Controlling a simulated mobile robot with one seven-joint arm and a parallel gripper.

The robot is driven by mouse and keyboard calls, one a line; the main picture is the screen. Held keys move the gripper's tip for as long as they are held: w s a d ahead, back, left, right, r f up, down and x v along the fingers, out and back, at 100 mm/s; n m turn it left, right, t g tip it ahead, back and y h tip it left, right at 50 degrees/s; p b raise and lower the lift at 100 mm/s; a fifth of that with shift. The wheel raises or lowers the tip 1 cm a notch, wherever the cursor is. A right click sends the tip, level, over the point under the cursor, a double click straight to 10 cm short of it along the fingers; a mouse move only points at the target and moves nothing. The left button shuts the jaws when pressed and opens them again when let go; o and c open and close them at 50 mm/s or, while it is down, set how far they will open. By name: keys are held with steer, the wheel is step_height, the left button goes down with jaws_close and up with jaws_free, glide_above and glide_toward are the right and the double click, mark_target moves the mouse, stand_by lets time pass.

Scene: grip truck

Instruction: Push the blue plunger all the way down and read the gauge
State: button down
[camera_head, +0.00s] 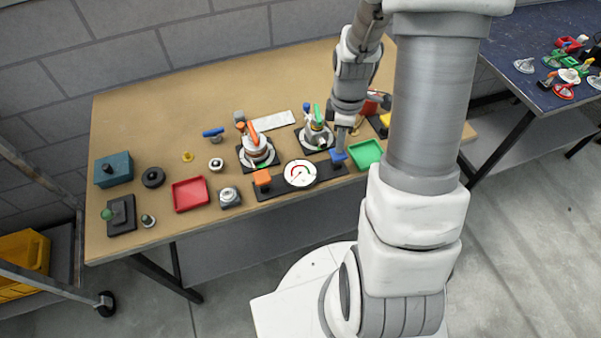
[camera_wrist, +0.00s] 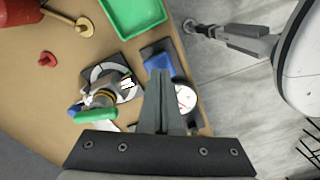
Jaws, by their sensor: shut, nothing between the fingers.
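The blue plunger (camera_head: 338,158) is a blue block at the right end of a dark base on the table's front edge. The round gauge (camera_head: 300,173) has a white face with a red arc and sits in the middle of that base; its reading is too small to tell. My gripper (camera_head: 341,147) points down right over the blue plunger, fingers shut and empty. In the wrist view my gripper (camera_wrist: 160,75) overlaps the blue plunger (camera_wrist: 153,50) and partly hides the gauge (camera_wrist: 187,98). I cannot tell whether the fingertips touch the plunger.
An orange block (camera_head: 262,178) is at the base's left end. A green tray (camera_head: 366,153) lies close on the right. Clamps with a green handle (camera_head: 317,112) and an orange handle (camera_head: 253,134) stand behind. A red tray (camera_head: 190,194) lies left. The back left tabletop is clear.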

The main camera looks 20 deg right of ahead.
steer(key=shift+f+b, duration=1.35)
steer(key=shift+f, duration=0.45)
steer(key=shift+r+p, duration=1.6)
steer(key=shift+r, duration=0.45)
step_height(320, 180, up, 5)
steer(key=p, duration=0.4)
